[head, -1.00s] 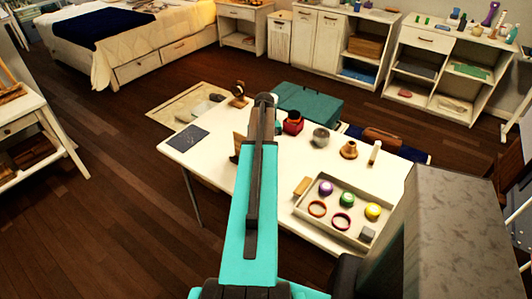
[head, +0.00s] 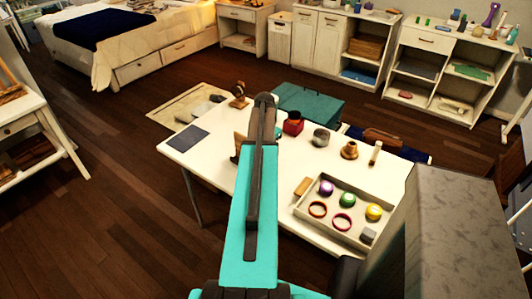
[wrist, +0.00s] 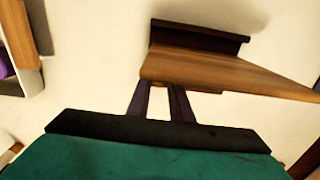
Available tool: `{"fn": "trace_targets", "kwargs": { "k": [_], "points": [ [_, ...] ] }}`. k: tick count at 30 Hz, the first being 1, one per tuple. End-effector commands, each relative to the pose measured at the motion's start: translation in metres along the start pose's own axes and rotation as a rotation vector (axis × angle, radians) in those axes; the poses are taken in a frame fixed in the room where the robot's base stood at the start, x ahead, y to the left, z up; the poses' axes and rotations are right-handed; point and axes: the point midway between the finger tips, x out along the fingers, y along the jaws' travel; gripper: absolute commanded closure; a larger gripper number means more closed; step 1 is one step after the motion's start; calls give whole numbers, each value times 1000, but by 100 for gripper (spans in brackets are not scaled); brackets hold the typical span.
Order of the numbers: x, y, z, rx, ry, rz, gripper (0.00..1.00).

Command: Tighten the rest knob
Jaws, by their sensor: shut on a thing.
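A wooden rest (wrist: 215,72) with a dark ledge (wrist: 200,37) stands on the white table, seen from above in the wrist view. My gripper (wrist: 159,87) is at the rest's near edge, its two dark fingers close together. A small orange-brown bit, apparently the rest knob (wrist: 158,84), shows between the fingertips. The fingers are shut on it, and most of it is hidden. In the head view a tan part of the rest (head: 239,146) shows left of my arm. My arm hides the gripper and the knob there.
A white tray (head: 296,211) with several coloured round pieces and rings lies to the right on the table (head: 215,165). A red pot (head: 293,124), a grey cylinder (head: 321,137) and a brass-coloured piece (head: 349,150) stand along the far edge. A dark flat sheet (head: 185,138) lies at the left.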

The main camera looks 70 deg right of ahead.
Motion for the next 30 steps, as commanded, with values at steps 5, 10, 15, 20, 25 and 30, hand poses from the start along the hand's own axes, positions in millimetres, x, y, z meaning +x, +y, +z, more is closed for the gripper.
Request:
{"fn": "trace_targets", "kwargs": {
  "k": [5, 10, 15, 20, 25, 30],
  "points": [
    [0, 0, 0, 163, 0, 0, 100],
    [0, 0, 0, 319, 0, 0, 100],
    [0, 1, 0, 475, 0, 0, 100],
    [0, 1, 0, 621, 0, 0, 100],
    [0, 1, -1, 777, 0, 0, 100],
    [0, 1, -1, 928, 0, 0, 100]
  ]
}}
